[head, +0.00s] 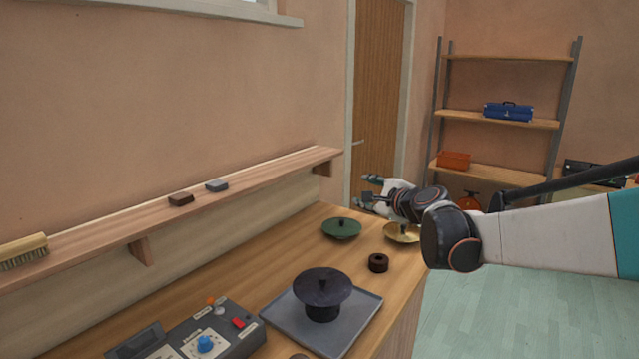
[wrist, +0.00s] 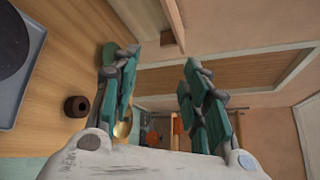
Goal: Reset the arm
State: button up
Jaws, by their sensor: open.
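My arm reaches in from the right in the head view. My gripper (head: 368,189) is above the far end of the wooden bench (head: 228,287), pointing left toward the wall. In the wrist view my gripper (wrist: 160,75) shows its two teal fingers spread apart with nothing between them. A green cymbal-like dish (head: 342,230) and a brass one (head: 402,235) sit on the bench below it. The brass one is partly hidden by my arm.
A dark disc on a stand (head: 322,287) stands on a grey tray (head: 345,341). A dark ring (head: 378,263) lies nearby. A control box (head: 205,335) is at the front. A wall ledge (head: 105,229) holds a brush (head: 24,250) and two small blocks. Shelving (head: 505,117) stands behind.

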jog(key=s+d+f+n+g+h, duration=0.1)
jog(key=s+f+n, duration=0.3)
jog(key=s, duration=1)
jog(key=s+d+f+n+g+h, duration=0.2)
jog(key=s+n, duration=0.7)
jog(key=s, duration=0.5)
jog(key=s+d+f+n+g+h, duration=0.2)
jog(key=s+d+f+n+g, duration=0.2)
jog(key=s, duration=1)
notch_tip(320, 180, down, 4)
jog(key=n, duration=0.2)
jog(key=shift+r+n, duration=0.15)
jog(key=shift+n, duration=0.15)
